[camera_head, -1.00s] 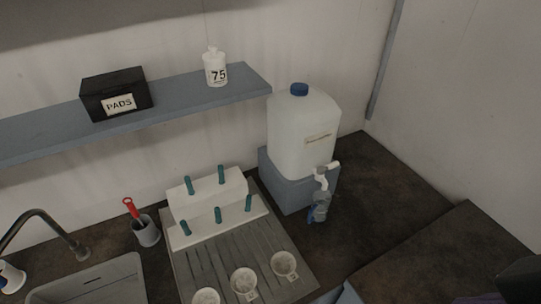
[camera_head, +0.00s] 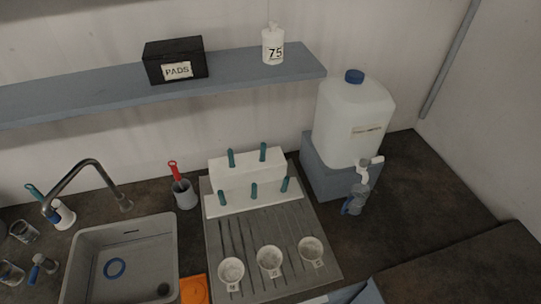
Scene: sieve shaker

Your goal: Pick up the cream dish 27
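Three small cream dishes stand in a row on the front of the grooved grey draining board: a left dish (camera_head: 231,271), a middle dish (camera_head: 269,260) and a right dish (camera_head: 311,250). Each has a small tag at its front edge, but the numbers are too small to read, so I cannot tell which is dish 27. Neither of my grippers shows in the head view.
A white stepped rack (camera_head: 246,184) with teal pegs stands behind the dishes on the draining board (camera_head: 217,243). A sink (camera_head: 127,226) with a tap is to the left, an orange item (camera_head: 195,290) at the front. A water canister (camera_head: 352,120) stands at the right, under a shelf's end (camera_head: 300,66).

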